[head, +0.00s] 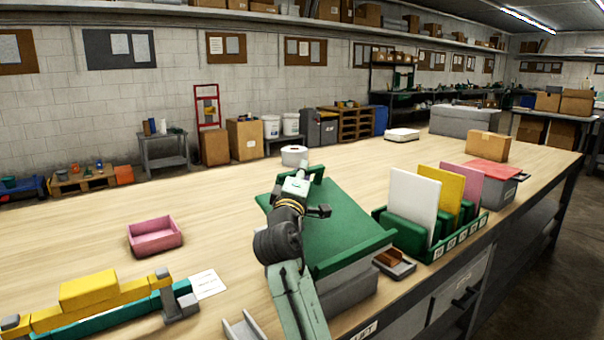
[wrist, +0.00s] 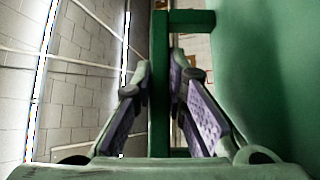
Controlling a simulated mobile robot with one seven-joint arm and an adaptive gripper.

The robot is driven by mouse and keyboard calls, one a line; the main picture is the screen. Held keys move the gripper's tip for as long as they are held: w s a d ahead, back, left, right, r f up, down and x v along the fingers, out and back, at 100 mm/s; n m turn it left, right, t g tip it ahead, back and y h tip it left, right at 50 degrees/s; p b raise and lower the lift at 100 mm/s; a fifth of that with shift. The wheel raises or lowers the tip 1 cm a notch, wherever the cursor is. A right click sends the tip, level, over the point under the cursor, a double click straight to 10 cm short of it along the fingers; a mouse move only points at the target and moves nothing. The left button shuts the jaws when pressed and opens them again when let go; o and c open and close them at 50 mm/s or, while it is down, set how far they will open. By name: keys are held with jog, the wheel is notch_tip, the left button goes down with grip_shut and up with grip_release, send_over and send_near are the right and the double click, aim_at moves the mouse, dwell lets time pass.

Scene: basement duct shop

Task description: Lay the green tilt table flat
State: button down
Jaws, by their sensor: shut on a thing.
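The green tilt table (head: 335,215) stands on a grey base (head: 348,288) at the middle of the workbench. Its plate looks slanted, with a raised lip along the near edge; the exact angle is hard to tell. A green handle (head: 316,171) stands at its far edge. My gripper (head: 299,184) is at this handle, and my arm covers the plate's left part. In the wrist view the handle's bar (wrist: 160,100) runs between the two fingers of my gripper (wrist: 159,80), which is shut on it. The green plate (wrist: 270,70) fills the right side there.
A green rack (head: 465,235) with white, yellow and pink panels stands close on the right, with a small dark tray (head: 396,265) before it. A pink bin (head: 155,237) and a yellow-and-teal fixture (head: 95,300) lie to the left. The bench behind is mostly clear.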

jog(key=shift+f, duration=0.1)
jog(key=shift+w+a+f+p, duration=0.15)
jog(key=shift+w+f+p, duration=0.1)
jog(key=shift+p, duration=0.15)
jog(key=f+n+g+p, duration=0.1)
jog(key=f, duration=0.1)
jog(key=w+a+f+n+p, duration=0.1)
jog(key=f, duration=0.1)
jog(key=w+f+n+g+y+p, duration=0.1)
jog(key=f, duration=0.1)
jog(key=shift+w+a+f+g, duration=0.15)
jog(key=shift+a+f+g, duration=0.05)
jog(key=shift+a+g, duration=0.15)
jog(key=shift+a+f, duration=0.1)
jog(key=shift+f, duration=0.4)
jog(key=c, duration=1.7)
grip_release()
jog(key=shift+o, duration=0.5)
jog(key=shift+r, duration=0.1)
